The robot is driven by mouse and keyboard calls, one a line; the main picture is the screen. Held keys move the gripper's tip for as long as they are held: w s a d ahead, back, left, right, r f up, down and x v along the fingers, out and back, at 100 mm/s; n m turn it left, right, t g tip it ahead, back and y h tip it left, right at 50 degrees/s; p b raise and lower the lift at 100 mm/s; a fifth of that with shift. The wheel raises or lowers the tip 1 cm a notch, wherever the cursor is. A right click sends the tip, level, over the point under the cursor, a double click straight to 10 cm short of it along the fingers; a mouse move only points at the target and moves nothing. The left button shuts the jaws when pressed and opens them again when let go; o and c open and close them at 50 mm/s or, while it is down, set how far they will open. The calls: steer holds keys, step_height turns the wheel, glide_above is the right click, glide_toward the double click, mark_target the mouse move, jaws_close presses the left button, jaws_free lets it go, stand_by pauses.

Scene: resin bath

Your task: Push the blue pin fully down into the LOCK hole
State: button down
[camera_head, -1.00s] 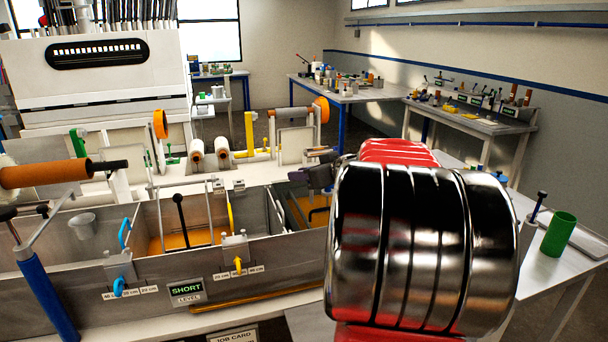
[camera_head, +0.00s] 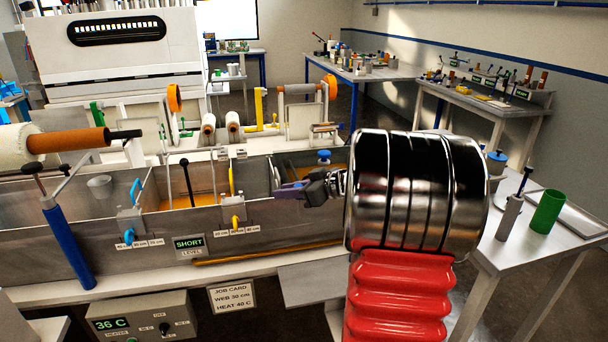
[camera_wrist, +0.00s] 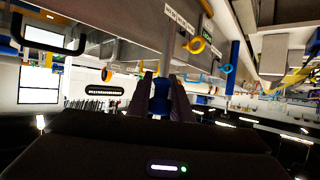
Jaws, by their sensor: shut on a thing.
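My gripper (camera_head: 312,188) is over the right end of the steel bath (camera_head: 110,232), its dark purple fingers pointing left. In the wrist view my gripper (camera_wrist: 160,92) is shut on a blue piece (camera_wrist: 160,100), which looks like the blue pin. The fingers hide part of it, and its tip cannot be made out. In the head view a blue knob (camera_head: 324,156) shows just above the fingers; I cannot tell whether it is the held piece. I cannot make out the LOCK hole in either view.
The bath carries a black rod handle (camera_head: 185,163) and a yellow hook (camera_head: 236,223). A blue post (camera_head: 68,245) stands at its left front. A green cylinder (camera_head: 548,211) and a dark-knobbed steel piece (camera_head: 510,215) stand on the right table. My silver wrist hides the middle right.

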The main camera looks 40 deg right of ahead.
steer(key=a+f+n+g+y, duration=0.2)
steer(key=a+f+n+y, duration=0.1)
steer(key=a+f, duration=0.9)
steer(key=a+f+n+g+y, duration=0.3)
steer(key=a+f, duration=1)
steer(key=a, duration=0.8)
steer(key=shift+s+f+n+y, duration=0.25)
steer(key=shift+n+y, duration=0.55)
steer(key=shift+n, duration=0.2)
steer(key=shift+a+r, duration=0.1)
steer(key=shift+a, duration=0.05)
